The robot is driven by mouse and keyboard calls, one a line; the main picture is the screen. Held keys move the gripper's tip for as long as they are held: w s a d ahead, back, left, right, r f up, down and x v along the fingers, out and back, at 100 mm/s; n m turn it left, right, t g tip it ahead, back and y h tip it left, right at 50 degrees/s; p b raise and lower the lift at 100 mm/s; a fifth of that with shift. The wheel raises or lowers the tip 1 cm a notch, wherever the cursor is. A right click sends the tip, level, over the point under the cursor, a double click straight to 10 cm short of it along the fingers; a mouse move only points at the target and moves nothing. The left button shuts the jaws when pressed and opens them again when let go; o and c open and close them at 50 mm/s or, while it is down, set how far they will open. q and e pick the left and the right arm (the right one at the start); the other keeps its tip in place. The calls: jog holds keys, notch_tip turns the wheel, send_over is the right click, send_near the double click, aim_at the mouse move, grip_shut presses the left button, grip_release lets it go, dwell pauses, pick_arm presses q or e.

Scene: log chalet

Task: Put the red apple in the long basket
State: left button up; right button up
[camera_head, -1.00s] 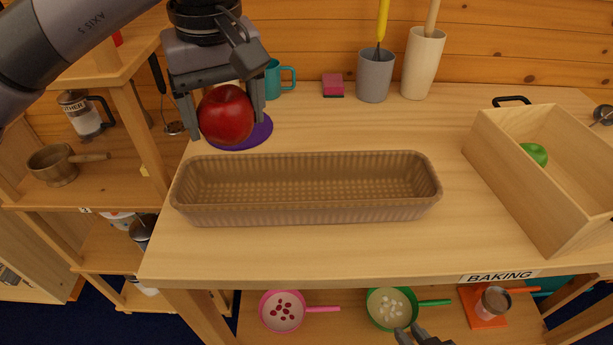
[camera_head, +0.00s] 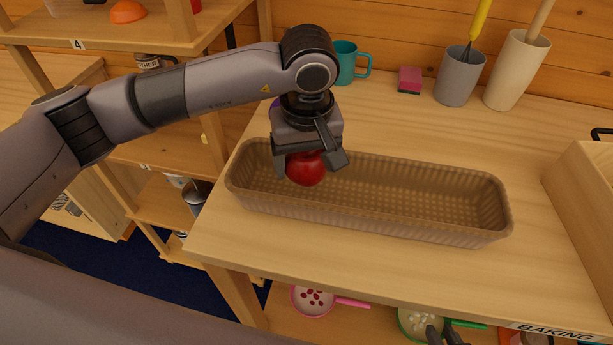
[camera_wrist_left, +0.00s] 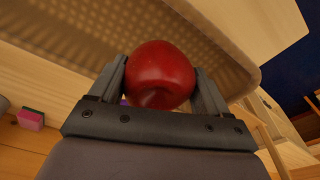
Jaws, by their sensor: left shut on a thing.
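The red apple (camera_head: 306,169) is held between the fingers of my left gripper (camera_head: 308,164), which is shut on it. The apple is over the left part of the long brown basket (camera_head: 400,222); I cannot tell whether it touches the basket's floor. In the left wrist view, the apple (camera_wrist_left: 160,75) sits between both fingers, with the basket (camera_wrist_left: 75,30) behind it. Dark fingertips of my right gripper (camera_head: 443,336) show at the bottom edge; their opening is unclear.
A wooden crate (camera_head: 590,190) stands at the right of the table. A teal mug (camera_head: 346,63), a pink sponge (camera_head: 409,80), a grey cup (camera_head: 459,78) and a cream holder (camera_head: 515,72) stand along the back. Bare table lies in front of the basket.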

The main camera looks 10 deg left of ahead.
aim_at(306, 155)
pick_arm(q)
notch_tip(306, 155, down, 6)
jog(key=shift+r+p, duration=0.25)
jog(key=shift+p, duration=0.05)
jog(key=shift+f, duration=0.15)
jog(key=o, duration=1.1)
jog(key=shift+r, duration=0.2)
jog(key=r, duration=0.4)
jog(key=r+b, duration=0.1)
jog(key=r, duration=0.3)
jog(key=s+r+b, duration=0.1)
jog(key=r, duration=0.3)
jog(key=shift+s+d, duration=0.1)
jog(key=shift+d, duration=0.2)
jog(key=shift+f, duration=0.1)
